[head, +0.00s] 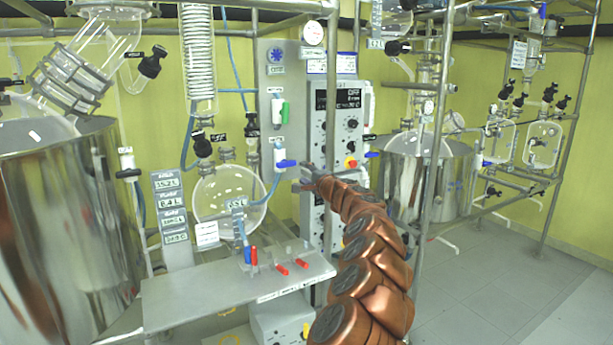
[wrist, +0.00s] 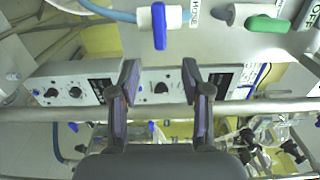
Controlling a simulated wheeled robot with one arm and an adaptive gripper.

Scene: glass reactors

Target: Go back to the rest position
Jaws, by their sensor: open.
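My copper-coloured arm reaches from the bottom of the head view toward the control panel. My gripper (head: 308,180) is at its end, in front of the grey panel, just right of a blue-handled valve (head: 286,163). In the wrist view my gripper (wrist: 160,82) shows two dark fingers spread apart with nothing between them. The blue valve handle (wrist: 160,26) is ahead of the fingers, near the top of that view, apart from them. A green valve handle (wrist: 267,24) is to its right.
A grey shelf (head: 190,298) with red and blue handled items stands left of my arm. A round glass flask (head: 229,203) hangs behind it. A large steel vessel (head: 60,230) is at left. A vertical metal pole (head: 436,150) stands right of my arm. Open floor (head: 500,290) lies at right.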

